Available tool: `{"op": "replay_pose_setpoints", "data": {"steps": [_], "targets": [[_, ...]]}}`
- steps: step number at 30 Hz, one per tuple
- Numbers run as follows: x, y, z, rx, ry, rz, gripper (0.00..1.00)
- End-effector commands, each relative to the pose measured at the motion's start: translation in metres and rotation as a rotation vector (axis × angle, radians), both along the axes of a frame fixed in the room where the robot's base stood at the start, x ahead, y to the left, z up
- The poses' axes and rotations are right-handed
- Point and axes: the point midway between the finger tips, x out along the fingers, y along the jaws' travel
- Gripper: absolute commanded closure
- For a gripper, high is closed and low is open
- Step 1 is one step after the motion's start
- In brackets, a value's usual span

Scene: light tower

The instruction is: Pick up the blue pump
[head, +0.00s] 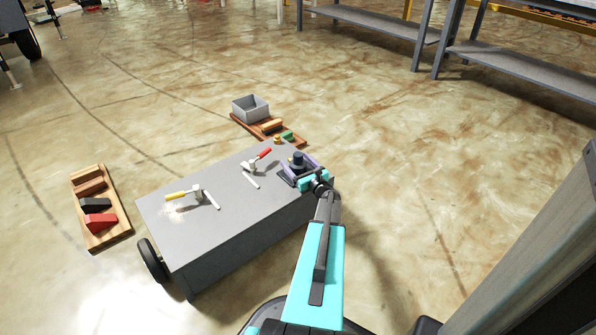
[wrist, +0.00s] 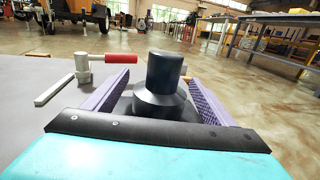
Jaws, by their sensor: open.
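The blue pump (head: 298,160) is a dark blue, stepped round piece standing upright near the right end of the grey cart top (head: 225,205). In the wrist view the pump (wrist: 164,85) stands between the two purple fingers of my gripper (wrist: 162,100). The gripper is open, with a finger on each side of the pump. A gap shows at the pump's upper part; whether the fingers touch its base cannot be told. The pump's lowest part is hidden behind my gripper's black edge. In the head view my gripper (head: 300,172) is around the pump.
A red-handled valve (head: 254,162) and a yellow-handled valve (head: 192,195) stand on the cart, left of the pump. A wooden tray (head: 240,119) with a grey box lies beyond the cart. Another wooden tray (head: 112,228) with blocks lies at left. Open floor surrounds these.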

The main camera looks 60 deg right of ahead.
Motion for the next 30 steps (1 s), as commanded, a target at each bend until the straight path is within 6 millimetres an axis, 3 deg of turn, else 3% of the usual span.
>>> {"op": "replay_pose_setpoints", "data": {"steps": [8,25,26,30], "targets": [[0.024,-0.013,-0.002,0.000,0.000,0.000,0.22],[0.024,-0.014,-0.001,0.001,0.000,-0.002,0.22],[0.024,-0.014,-0.001,0.001,0.000,-0.002,0.24],[0.024,-0.014,-0.001,0.001,0.000,-0.002,0.48]]}}
